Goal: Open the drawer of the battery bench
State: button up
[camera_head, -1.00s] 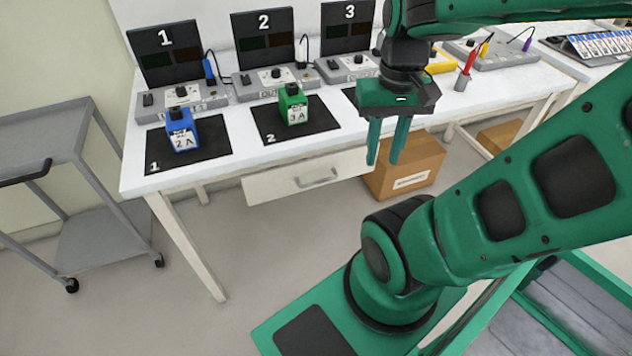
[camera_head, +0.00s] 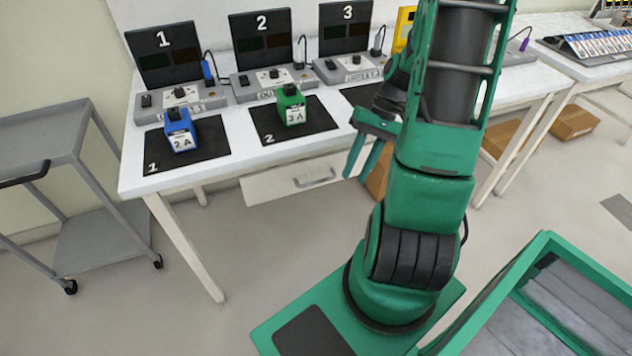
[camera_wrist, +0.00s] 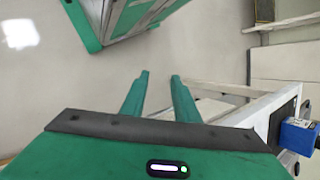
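The white drawer (camera_head: 272,184) of the battery bench is under the bench top (camera_head: 237,165), and its front looks shut. Its grey bar handle (camera_head: 316,181) is on the front, to the left of my gripper. My gripper (camera_head: 357,178) hangs in front of the bench edge, right of the handle and apart from it. Its two green fingers are spread with nothing between them. In the wrist view the fingers (camera_wrist: 158,76) also stand apart over bare floor. The drawer's handle is not clear in the wrist view.
A blue battery (camera_head: 181,134) and a green battery (camera_head: 291,107) stand on black mats on the bench. A grey cart (camera_head: 62,130) stands at the left. A cardboard box (camera_head: 377,180) is partly hidden behind my gripper. The floor before the drawer is clear.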

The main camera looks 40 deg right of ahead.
aim_at(317, 182)
jog(key=w+d+f+m+t+y, duration=0.2)
jog(key=f+t+y, duration=0.2)
jog(key=f+t, duration=0.2)
jog(key=w+d+f+m+t+y, duration=0.2)
jog(key=w+f+t+y, duration=0.1)
jog(key=f+t, duration=0.3)
jog(key=x, duration=1)
jog(key=shift+a+r, duration=0.1)
jog(key=shift+a, duration=0.1)
